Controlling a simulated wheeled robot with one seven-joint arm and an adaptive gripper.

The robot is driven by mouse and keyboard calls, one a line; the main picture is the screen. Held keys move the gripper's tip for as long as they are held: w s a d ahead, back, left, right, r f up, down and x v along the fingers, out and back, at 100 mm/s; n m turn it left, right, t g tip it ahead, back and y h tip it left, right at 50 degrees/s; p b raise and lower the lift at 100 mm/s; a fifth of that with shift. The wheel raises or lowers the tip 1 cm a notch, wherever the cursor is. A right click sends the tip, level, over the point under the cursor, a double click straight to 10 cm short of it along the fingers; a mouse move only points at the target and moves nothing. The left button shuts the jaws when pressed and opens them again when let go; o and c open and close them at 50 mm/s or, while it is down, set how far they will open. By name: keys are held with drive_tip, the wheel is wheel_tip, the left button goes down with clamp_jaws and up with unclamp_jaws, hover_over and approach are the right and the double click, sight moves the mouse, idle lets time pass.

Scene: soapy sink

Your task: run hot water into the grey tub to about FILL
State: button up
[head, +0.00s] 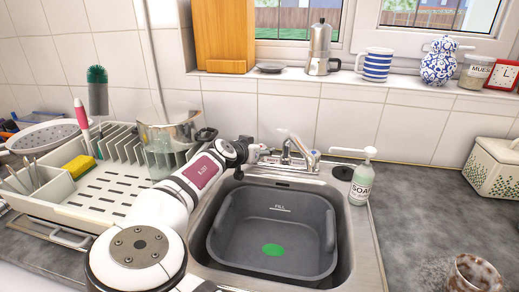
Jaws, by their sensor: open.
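The grey tub (224,236) sits in the steel sink.
A soap bottle (361,180) stands right of the sink. A brown-stained jar (473,275) is at the lower right. The right counter is mostly clear.

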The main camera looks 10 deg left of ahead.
drive_tip(key=c, duration=1.2)
drive_tip(key=shift+o, duration=0.2)
drive_tip(key=shift+s+r+n+y+p, duration=0.1)
drive_tip(key=shift+n+y+p, duration=0.25)
drive_tip(key=shift+p, duration=0.2)
drive_tip(key=shift+d+r+n+y+p, duration=0.1)
drive_tip(key=shift+n+y+p, duration=0.35)
drive_tip(key=shift+y+p, duration=0.25)
drive_tip(key=shift+d+n+t+y+p, duration=0.1)
drive_tip(key=shift+n+t+y+p, duration=0.2)
drive_tip(key=shift+n+y+p, duration=0.8)
drive_tip(key=n+y, duration=0.2)
drive_tip(key=shift+y, duration=0.35)
drive_tip(key=shift+a+n+g+y, duration=0.2)
drive_tip(key=shift+n+g+y, duration=0.3)
drive_tip(key=shift+n+y, duration=0.85)
drive_tip(key=shift+y, duration=0.25)
